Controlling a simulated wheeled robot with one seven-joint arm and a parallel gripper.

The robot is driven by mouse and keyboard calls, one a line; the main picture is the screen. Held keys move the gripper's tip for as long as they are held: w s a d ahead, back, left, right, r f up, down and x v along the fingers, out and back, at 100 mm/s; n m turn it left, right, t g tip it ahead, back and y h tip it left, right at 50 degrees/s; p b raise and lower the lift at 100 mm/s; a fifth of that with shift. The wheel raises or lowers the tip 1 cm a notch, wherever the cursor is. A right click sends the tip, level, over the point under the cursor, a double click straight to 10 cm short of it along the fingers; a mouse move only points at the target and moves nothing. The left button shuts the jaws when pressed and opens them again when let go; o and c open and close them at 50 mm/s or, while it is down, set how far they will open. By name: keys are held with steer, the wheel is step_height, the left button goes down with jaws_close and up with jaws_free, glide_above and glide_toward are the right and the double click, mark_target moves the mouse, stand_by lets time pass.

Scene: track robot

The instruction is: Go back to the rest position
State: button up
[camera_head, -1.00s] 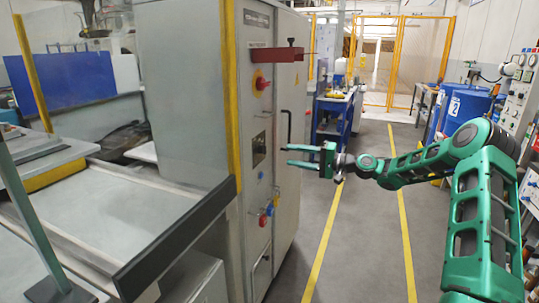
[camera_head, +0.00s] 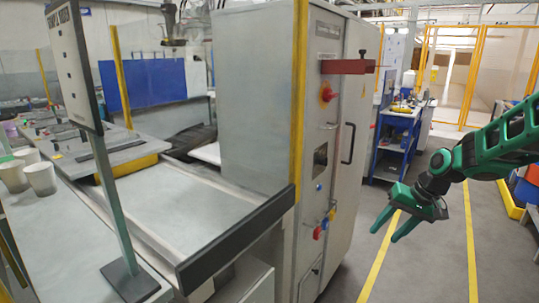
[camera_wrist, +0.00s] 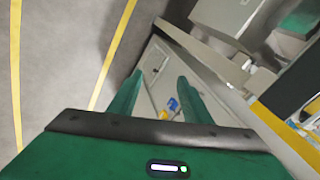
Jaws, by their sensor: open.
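My gripper (camera_head: 384,228) is green and hangs in front of the grey cabinet, to its right, over the floor. Its two fingers are apart and nothing is between them. They point down and to the left in the head view. The fingers also show in the wrist view (camera_wrist: 155,97), with the floor and the lower cabinet beyond them. The upper part of my arm runs out of the head view at the right edge.
The grey cabinet (camera_head: 335,150) with red and blue knobs and a red bar stands left of my gripper. A blue workbench (camera_head: 397,140) stands behind. White cups (camera_head: 40,178) stand on the left table. The floor aisle between yellow lines (camera_head: 440,245) is clear.

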steer(key=s+d+r+m+g+h, duration=0.1)
steer(key=s+d, duration=0.1)
steer(key=s, duration=0.9)
steer(key=s+d+r+m+g+h, duration=0.1)
steer(key=s+d, duration=0.1)
steer(key=s, duration=0.9)
steer(key=s+d+r+m+g+h, duration=0.1)
steer(key=s+d, duration=0.1)
steer(key=s, duration=1)
steer(key=shift+d+r, duration=0.3)
steer(key=shift+d, duration=0.1)
steer(key=shift+s, duration=0.1)
